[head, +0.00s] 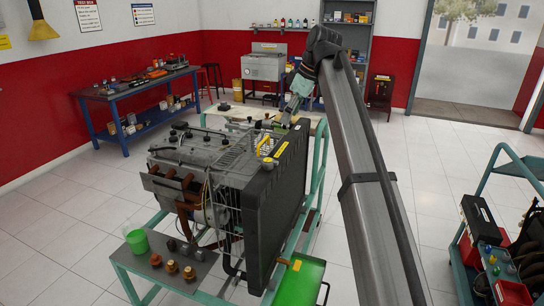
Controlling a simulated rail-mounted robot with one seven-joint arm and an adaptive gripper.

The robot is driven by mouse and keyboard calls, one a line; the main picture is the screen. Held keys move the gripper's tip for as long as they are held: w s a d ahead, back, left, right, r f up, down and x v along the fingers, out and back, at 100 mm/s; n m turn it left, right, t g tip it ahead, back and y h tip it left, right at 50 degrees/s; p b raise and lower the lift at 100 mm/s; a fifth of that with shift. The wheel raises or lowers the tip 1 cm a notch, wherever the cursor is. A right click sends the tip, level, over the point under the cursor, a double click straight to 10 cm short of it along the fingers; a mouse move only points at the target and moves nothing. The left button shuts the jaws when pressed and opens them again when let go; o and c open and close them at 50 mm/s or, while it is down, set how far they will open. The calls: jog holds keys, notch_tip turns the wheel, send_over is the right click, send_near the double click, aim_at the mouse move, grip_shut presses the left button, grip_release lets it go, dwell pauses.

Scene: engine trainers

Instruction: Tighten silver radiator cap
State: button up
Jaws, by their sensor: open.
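The engine trainer (205,165) stands on a green wheeled frame in the middle of the head view. Its black radiator (276,205) stands upright along the right side, with a yellow label on its top edge. A small dark round piece (268,163) sits near the radiator top. I cannot make out a silver cap for certain. My gripper (287,119) is small and far off, at the back end of the engine, beyond the radiator's far top corner. It points down and left. It is open, and I see nothing held in it.
A green cup (138,241) and several brown knobs stand on the frame's front shelf. A green tray (300,281) hangs at the front right. A blue workbench (140,95) is at the left wall. A tool cart (500,240) stands at the right. Open floor lies between.

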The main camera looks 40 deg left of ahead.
aim_at(268, 160)
jog(key=p+x, duration=0.5)
jog(key=x, duration=1.2)
jog(key=shift+w+f, duration=0.15)
jog(key=shift+d, duration=0.1)
jog(key=c, duration=1.2)
